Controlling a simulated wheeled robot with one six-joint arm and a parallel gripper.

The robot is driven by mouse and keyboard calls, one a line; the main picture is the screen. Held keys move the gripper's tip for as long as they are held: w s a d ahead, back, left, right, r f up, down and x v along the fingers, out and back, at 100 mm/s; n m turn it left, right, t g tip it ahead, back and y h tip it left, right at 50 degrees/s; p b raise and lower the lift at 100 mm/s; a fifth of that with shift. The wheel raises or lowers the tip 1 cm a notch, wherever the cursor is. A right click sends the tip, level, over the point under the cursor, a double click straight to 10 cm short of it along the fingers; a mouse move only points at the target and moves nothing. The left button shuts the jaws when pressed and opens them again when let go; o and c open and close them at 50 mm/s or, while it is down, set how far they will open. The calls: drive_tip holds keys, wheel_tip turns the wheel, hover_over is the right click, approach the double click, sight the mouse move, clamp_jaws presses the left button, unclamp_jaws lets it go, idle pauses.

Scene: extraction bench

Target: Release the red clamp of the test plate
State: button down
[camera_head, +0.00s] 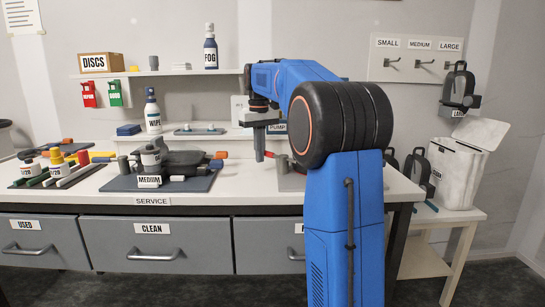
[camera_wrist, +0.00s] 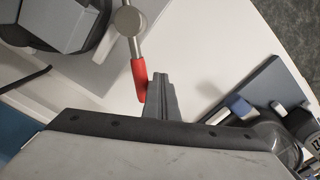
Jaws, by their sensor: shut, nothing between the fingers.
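The red clamp handle (camera_wrist: 139,78) shows in the wrist view as a red grip on a metal rod with a round joint (camera_wrist: 128,20). My gripper (camera_wrist: 160,82) is shut and empty, its narrow fingers right beside the red grip on the right. I cannot tell whether they touch. In the head view my gripper (camera_head: 259,156) points down over the bench, with a bit of the red handle (camera_head: 269,154) just right of the fingertips. The test plate (camera_head: 290,183) is a grey patch mostly hidden behind my arm; the rest of the clamp is hidden there too.
A grey device labelled MEDIUM (camera_head: 180,160) stands on a dark mat left of my gripper. Bottles and coloured bars (camera_head: 62,170) lie farther left. A ledge with a PUMP label (camera_head: 277,127) runs behind. Bare white bench (camera_head: 238,180) lies between mat and gripper.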

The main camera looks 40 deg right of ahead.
drive_tip(key=shift+w+d, duration=0.4)
drive_tip(key=shift+d, duration=0.55)
drive_tip(key=shift+w+d, duration=0.15)
drive_tip(key=shift+d, duration=0.75)
drive_tip(key=shift+s+a+r, duration=0.1)
drive_tip(key=shift+s+r, duration=0.05)
drive_tip(key=shift+r, duration=1.2)
drive_tip(key=shift+s+a+r, duration=0.1)
drive_tip(key=shift+s+r, duration=0.05)
drive_tip(key=shift+r, duration=1.15)
drive_tip(key=shift+s+a+r, duration=0.1)
drive_tip(key=shift+s+r, duration=0.05)
drive_tip(key=shift+r, duration=1.2)
